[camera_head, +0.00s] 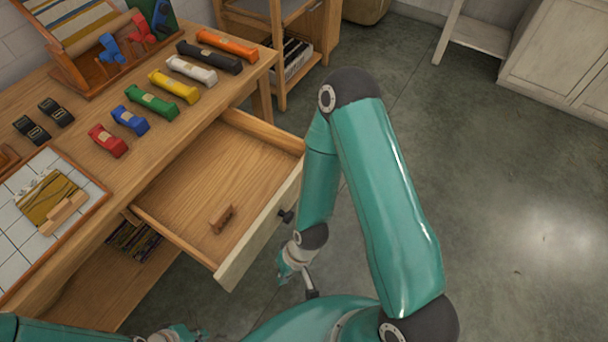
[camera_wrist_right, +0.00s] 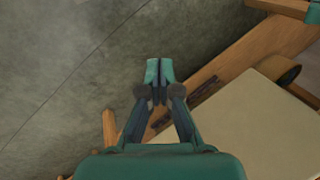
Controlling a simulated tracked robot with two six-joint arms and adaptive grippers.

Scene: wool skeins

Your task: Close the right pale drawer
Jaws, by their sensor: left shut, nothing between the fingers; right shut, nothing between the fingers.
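The right pale drawer (camera_head: 258,233) stands pulled out of the wooden bench in the head view. Its pale front has a dark knob (camera_head: 286,215), and a small brown wooden piece (camera_head: 222,219) lies inside. My right arm reaches down just right of the drawer front. In the right wrist view my right gripper (camera_wrist_right: 160,72) is shut and empty, with a pale panel (camera_wrist_right: 250,122) to its right. I cannot tell whether it touches the drawer. My left gripper (camera_head: 180,334) shows only in part at the bottom edge, shut and empty, left of the drawer.
Several coloured wool skeins (camera_head: 174,87) lie along the benchtop (camera_head: 190,131). A tiled tray (camera_head: 27,210) lies at left. A wooden shelf unit (camera_head: 262,22) stands behind the bench. The grey floor (camera_head: 500,190) at right is clear.

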